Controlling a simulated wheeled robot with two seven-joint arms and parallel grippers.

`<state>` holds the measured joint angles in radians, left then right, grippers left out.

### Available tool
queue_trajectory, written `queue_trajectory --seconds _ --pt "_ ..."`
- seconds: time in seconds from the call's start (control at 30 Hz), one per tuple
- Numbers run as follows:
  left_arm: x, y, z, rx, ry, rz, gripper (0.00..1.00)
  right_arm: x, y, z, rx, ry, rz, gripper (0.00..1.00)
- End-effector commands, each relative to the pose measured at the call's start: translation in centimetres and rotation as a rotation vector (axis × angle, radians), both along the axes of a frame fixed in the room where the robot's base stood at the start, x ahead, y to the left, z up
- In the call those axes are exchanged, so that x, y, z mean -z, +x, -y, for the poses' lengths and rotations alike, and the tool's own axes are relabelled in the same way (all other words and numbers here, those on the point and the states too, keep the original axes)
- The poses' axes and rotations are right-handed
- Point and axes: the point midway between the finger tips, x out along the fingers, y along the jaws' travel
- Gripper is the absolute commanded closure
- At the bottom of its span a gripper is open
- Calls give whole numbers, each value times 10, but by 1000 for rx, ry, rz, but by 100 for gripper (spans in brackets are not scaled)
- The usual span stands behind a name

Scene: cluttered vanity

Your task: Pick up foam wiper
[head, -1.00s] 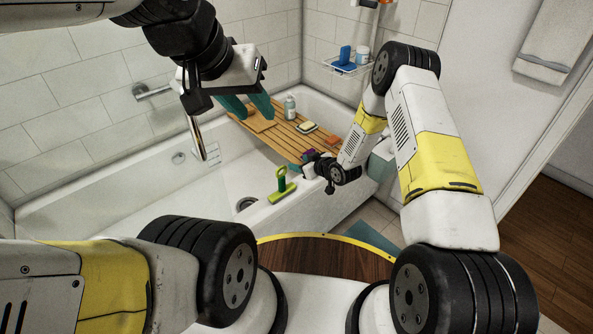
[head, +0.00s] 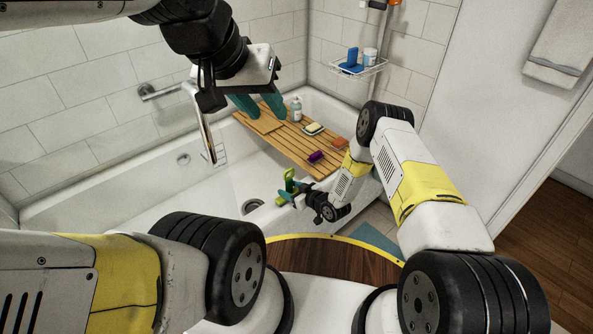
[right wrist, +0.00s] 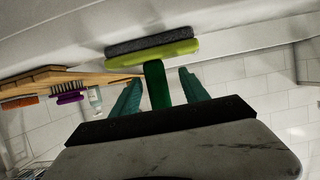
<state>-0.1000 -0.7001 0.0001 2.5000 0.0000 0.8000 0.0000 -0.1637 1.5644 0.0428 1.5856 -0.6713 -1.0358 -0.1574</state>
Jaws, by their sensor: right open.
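The foam wiper (head: 289,175) has a green handle and shows at the tub's near rim in the head view, mostly hidden by my right gripper (head: 291,193). In the right wrist view its lime head with a grey foam strip (right wrist: 153,47) lies against the white tub. Its dark green handle (right wrist: 157,84) lies between the teal fingers of my right gripper (right wrist: 160,92). The right fingers are open, with a clear gap on the right side of the handle; contact on the left side is unclear. My left gripper (head: 259,106) is open and empty above the bath tray.
A slatted wooden bath tray (head: 290,149) spans the tub. It carries a soap bottle (head: 296,110), a sponge (head: 313,128), a purple brush (head: 316,157) and an orange item (head: 340,142). The tub's inside (head: 130,205) is clear at left. A wire shelf (head: 357,67) hangs on the wall.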

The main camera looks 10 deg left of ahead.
Motion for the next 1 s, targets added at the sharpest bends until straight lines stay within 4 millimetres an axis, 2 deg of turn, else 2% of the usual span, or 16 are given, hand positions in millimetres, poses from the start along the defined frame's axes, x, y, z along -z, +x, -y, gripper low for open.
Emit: queue_trajectory --seconds 0.27,0.57,0.83,1.0 --pt "0 0 0 0 0 0 64 15 25 -26 -1 -1 0 47" --pt "0 0 0 0 0 0 64 17 28 -29 0 -1 -2 47" --pt "0 0 0 0 0 0 64 17 28 -29 0 -2 -1 100" --pt "0 0 0 0 0 0 64 17 28 -29 0 -1 -1 100"
